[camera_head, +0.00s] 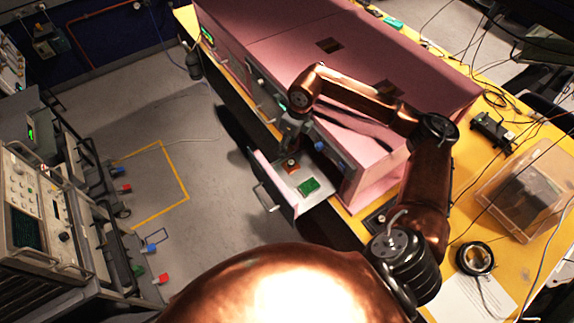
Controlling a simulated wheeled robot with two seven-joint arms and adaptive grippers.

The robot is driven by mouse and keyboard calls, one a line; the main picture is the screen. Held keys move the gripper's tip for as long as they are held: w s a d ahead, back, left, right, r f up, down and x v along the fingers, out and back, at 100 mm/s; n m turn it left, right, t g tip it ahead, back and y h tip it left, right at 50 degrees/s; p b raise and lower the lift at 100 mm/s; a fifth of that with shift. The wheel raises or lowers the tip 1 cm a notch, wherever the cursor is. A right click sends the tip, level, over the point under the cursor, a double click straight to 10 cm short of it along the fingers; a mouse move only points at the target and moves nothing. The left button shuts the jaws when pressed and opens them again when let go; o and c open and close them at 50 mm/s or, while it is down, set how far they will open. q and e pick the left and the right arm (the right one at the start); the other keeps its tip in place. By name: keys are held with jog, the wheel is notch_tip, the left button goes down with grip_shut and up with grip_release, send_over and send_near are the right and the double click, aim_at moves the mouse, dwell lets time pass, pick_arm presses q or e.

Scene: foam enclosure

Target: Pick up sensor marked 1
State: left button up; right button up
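A pulled-out drawer (328,198) juts from the front of the pink foam enclosure (270,45). A green board (308,186) lies flat in it. Behind the board a small dark and orange item (291,168) sits in the drawer; I cannot read a mark on either, so I cannot tell which is sensor 1. My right gripper (288,150) points down just above the small item. Its fingers are dark and tiny here, so I cannot tell whether they are open or touch the item. My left gripper is not in view.
My copper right arm bends over the enclosure's right end. The yellow table (359,229) holds a clear plastic bin (524,190), a black ring-shaped roll (474,259) and cables. An instrument rack (40,225) stands at left. Grey floor lies open between rack and table.

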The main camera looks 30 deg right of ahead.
aim_at(291, 162)
jog(key=shift+m+h, duration=0.3)
jog(key=shift+h, duration=0.1)
jog(key=f, duration=0.1)
jog(key=s+d+f, duration=0.1)
jog(key=f, duration=0.2)
jog(key=shift+s+d, duration=0.15)
jog(key=shift+d, duration=0.2)
jog(key=shift+w+a+f+p, duration=0.1)
jog(key=shift+f+p, duration=0.15)
jog(key=shift+f, duration=0.65)
jog(key=shift+w+f+p, duration=0.15)
jog(key=shift+f+p, duration=0.05)
jog(key=shift+f, duration=0.7)
jog(key=shift+w+a+f+p, duration=0.1)
jog(key=shift+f+p, duration=0.15)
jog(key=shift+f, duration=0.65)
jog(key=shift+c, duration=0.7)
grip_shut()
